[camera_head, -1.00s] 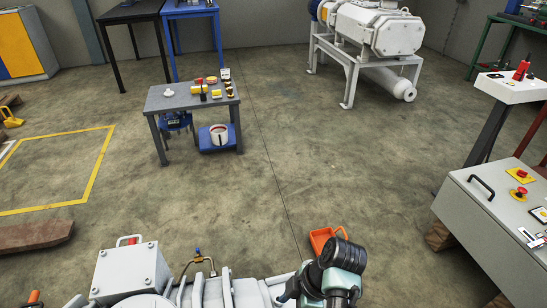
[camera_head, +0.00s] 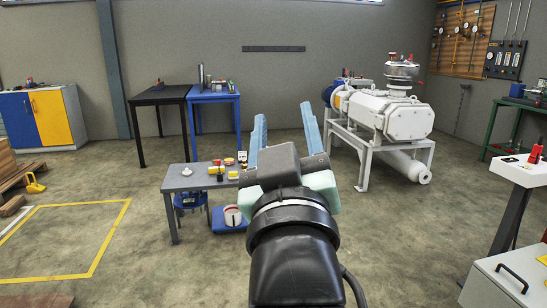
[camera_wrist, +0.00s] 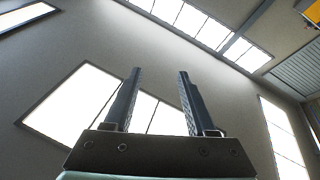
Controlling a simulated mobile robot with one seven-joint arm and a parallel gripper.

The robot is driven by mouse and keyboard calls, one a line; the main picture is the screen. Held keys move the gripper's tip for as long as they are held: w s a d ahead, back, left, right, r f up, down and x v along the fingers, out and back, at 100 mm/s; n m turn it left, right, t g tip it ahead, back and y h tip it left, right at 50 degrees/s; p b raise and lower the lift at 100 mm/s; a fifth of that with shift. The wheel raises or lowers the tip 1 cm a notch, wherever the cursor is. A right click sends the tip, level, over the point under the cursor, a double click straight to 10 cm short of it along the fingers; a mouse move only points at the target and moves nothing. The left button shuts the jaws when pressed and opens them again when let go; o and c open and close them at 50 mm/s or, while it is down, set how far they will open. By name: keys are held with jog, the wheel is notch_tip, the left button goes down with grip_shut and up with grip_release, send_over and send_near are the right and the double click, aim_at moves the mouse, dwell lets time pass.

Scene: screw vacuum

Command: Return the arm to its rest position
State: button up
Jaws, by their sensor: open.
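My gripper (camera_head: 284,138) is raised in the middle of the head view, its two blue fingers pointing up and standing apart with nothing between them. My black wrist and forearm rise from the bottom edge below it. In the wrist view my gripper (camera_wrist: 157,100) is also open and empty, with the wall and bright windows behind it. My arm hides the right part of the small grey table (camera_head: 180,180) and some floor behind it.
The grey table carries small parts. A white vacuum machine (camera_head: 407,118) on a frame stands at the right. A blue table (camera_head: 213,97) and a black table (camera_head: 160,96) stand at the back. A control panel (camera_head: 505,280) is at lower right. Floor at left is mostly clear.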

jog(key=s+a+r+m+t+p, duration=0.1)
jog(key=s+r+m+t+p, duration=0.3)
jog(key=s+r, duration=0.95)
notch_tip(320, 180, up, 21)
jog(key=w+t+p, duration=0.1)
jog(key=p, duration=1.8)
jog(key=shift+a+r+p, duration=0.15)
jog(key=shift+p, duration=0.2)
